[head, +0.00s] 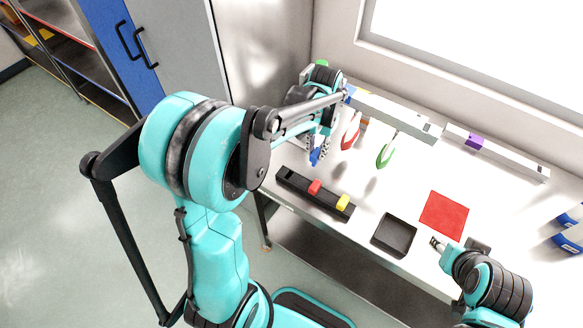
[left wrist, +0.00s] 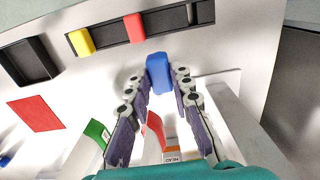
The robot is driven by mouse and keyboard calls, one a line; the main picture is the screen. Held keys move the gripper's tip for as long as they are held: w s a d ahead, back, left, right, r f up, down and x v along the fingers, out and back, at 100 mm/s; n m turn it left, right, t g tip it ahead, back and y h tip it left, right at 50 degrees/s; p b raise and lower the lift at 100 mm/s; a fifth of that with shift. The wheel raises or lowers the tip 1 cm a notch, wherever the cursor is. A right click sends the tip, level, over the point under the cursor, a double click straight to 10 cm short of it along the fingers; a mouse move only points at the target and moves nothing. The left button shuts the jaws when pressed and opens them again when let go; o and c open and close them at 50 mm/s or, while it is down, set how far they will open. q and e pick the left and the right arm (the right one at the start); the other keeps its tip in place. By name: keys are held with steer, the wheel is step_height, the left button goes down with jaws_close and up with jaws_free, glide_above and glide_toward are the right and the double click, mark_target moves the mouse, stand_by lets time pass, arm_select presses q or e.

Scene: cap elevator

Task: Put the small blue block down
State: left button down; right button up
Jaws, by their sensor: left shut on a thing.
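The small blue block (head: 315,157) is held between the fingertips of my left gripper (head: 319,148). In the left wrist view the blue block (left wrist: 160,73) sits between both fingers (left wrist: 160,82), in front of the black rack. The long black rack (head: 325,199) lies near the table's front edge. It holds a red block (head: 315,187) at its middle and a yellow block (head: 343,203) towards its right end; its left end (head: 289,178) holds no block. My right gripper (head: 437,243) is at the right, near the red square; its fingers are too small to read.
A black tray (head: 381,242) and a flat red square (head: 444,213) lie right of the rack. Red (head: 351,134) and green (head: 387,151) handled items stand behind it. Pale rails line the back, one with a purple piece (head: 474,141). White table is clear between the green item and red square.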

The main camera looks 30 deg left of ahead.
arm_select(q)
steer(key=shift+s+a+f+b, duration=0.4)
steer(key=shift+s+a+f, duration=0.3)
steer(key=shift+a+f, duration=0.65)
steer(key=shift+s+a+f+b, duration=0.4)
steer(key=shift+s+a+f, duration=0.25)
steer(key=shift+a+f, duration=0.75)
steer(key=shift+s+a+f+b, duration=0.4)
steer(key=shift+s+a+f, duration=0.4)
steer(key=shift+f, duration=0.95)
steer(key=shift+f, duration=0.15)
steer(key=c, duration=1.3)
jaws_free()
steer(key=shift+c, duration=0.2)
